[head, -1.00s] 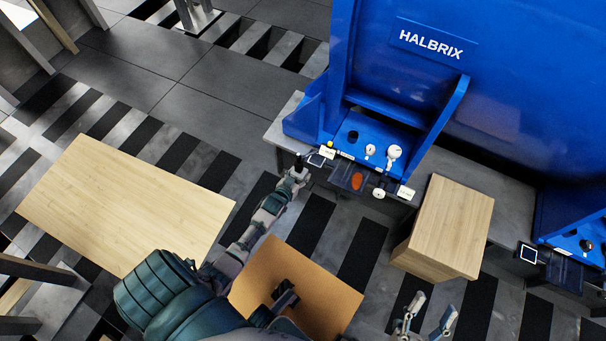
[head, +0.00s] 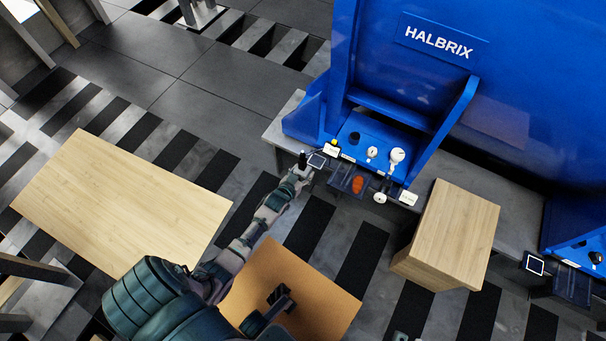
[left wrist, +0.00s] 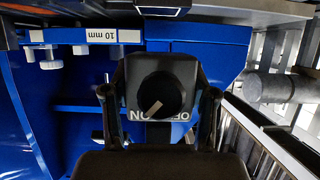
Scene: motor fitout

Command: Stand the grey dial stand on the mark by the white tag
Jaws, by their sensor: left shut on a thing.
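My left gripper (head: 302,168) is shut on the grey dial stand (head: 303,158), which looks small and dark in the head view. In the left wrist view, the stand is a grey block with a round black dial (left wrist: 160,95) and a pale pointer line. The fingers of my left gripper (left wrist: 160,112) press on both its sides. A white-edged square mark (head: 317,160) is just right of the held stand, at the bench edge. White tags are by the blue machine, one (head: 331,149) near that mark and another (head: 408,198) further right.
The blue machine (head: 370,135) carries white knobs (head: 397,156). An orange piece (head: 357,184) lies in a dark tray before it. A wooden box (head: 455,225) stands to the right. A white "10 mm" tag (left wrist: 103,36) shows in the left wrist view. A wooden table (head: 125,200) is left.

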